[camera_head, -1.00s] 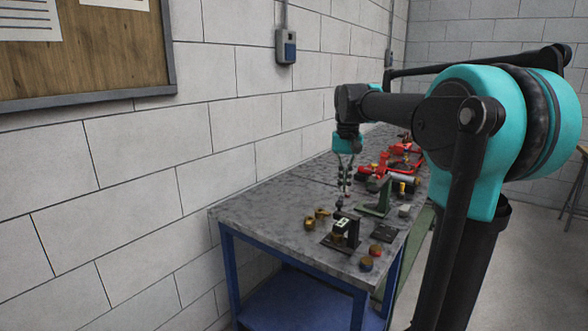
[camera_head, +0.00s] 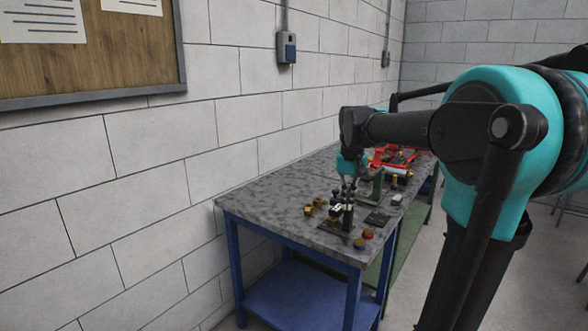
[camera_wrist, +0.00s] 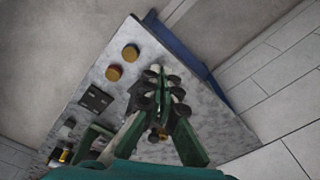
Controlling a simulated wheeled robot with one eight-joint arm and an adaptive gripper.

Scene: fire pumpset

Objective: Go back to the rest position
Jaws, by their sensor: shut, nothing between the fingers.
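My gripper (camera_head: 349,186) hangs pointing down over the front part of the workbench, at the end of my teal and black arm. In the wrist view my gripper (camera_wrist: 160,92) shows its fingers drawn together with nothing held. Below and behind the fingers is a small dark stand (camera_head: 347,216) on the bench, partly hidden by the gripper. I cannot tell from these views how far the fingertips are above it.
The grey-topped workbench (camera_head: 262,198) on blue legs stands along the block wall. Brass fittings (camera_head: 309,209), round caps (camera_head: 368,234), a dark plate (camera_head: 377,219), a green stand (camera_head: 371,188) and red parts (camera_head: 401,157) lie on it. Its front-left top is clear.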

